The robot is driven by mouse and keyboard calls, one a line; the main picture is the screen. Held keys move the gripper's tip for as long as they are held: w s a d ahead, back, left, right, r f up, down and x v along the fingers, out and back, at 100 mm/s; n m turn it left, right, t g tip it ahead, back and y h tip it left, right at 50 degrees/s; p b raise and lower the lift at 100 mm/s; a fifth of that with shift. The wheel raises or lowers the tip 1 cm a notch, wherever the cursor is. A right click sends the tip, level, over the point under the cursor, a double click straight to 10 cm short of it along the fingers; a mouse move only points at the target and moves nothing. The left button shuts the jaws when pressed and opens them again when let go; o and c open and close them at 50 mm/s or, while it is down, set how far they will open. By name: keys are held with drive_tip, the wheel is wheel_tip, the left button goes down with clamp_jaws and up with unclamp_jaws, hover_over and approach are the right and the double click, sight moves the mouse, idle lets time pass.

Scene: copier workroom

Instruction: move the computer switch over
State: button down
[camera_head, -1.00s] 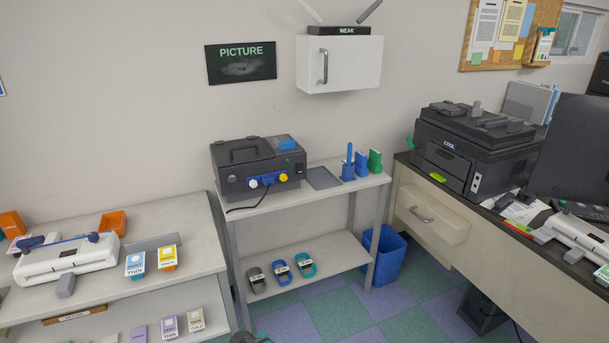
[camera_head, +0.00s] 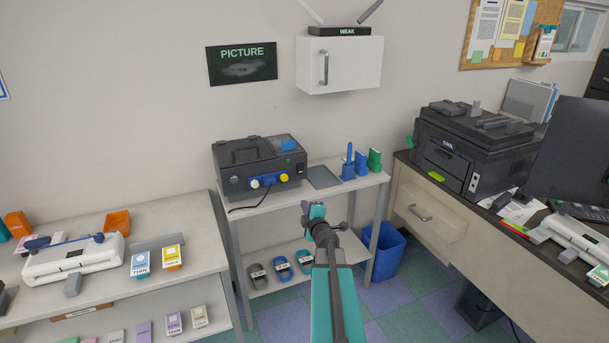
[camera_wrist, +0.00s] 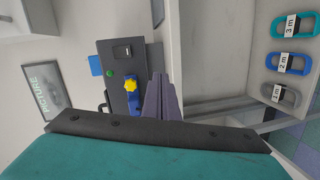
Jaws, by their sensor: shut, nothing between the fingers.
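A black box-shaped device (camera_head: 245,172) stands on the upper shelf of the middle stand. Its front has a white knob (camera_head: 254,184), a blue part (camera_head: 268,181) and a yellow knob (camera_head: 284,177). In the wrist view the device (camera_wrist: 113,62) shows sideways, with a dark rocker switch (camera_wrist: 122,50), a green button or light (camera_wrist: 110,73) and the yellow knob (camera_wrist: 130,86). I see no label naming a computer switch. My gripper (camera_wrist: 160,80) is shut and empty, its fingers pointing toward the stand, apparently short of the device.
Blue and green holders (camera_head: 361,162) and a flat grey tray (camera_head: 323,177) share the upper shelf. Several looped cables (camera_head: 282,267) lie on the lower shelf. A blue bin (camera_head: 386,253) stands to the right. A monitor (camera_head: 572,150) and printer (camera_head: 470,150) occupy the right desk.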

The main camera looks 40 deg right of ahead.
sight(300, 173)
drive_tip(key=s+d+r+n+t+y, duration=0.1)
drive_tip(key=s+d+r+n, duration=0.2)
drive_tip(key=r, duration=0.4)
drive_tip(key=shift+d+n+t+y+p, duration=0.3)
drive_tip(key=shift+d+n+y+p, duration=0.1)
drive_tip(key=shift+d+n, duration=0.1)
drive_tip(key=shift+w, duration=0.1)
drive_tip(key=shift+p+x, duration=1.15)
drive_tip(key=shift+x, duration=5.65)
drive_tip(key=shift+w, duration=0.1)
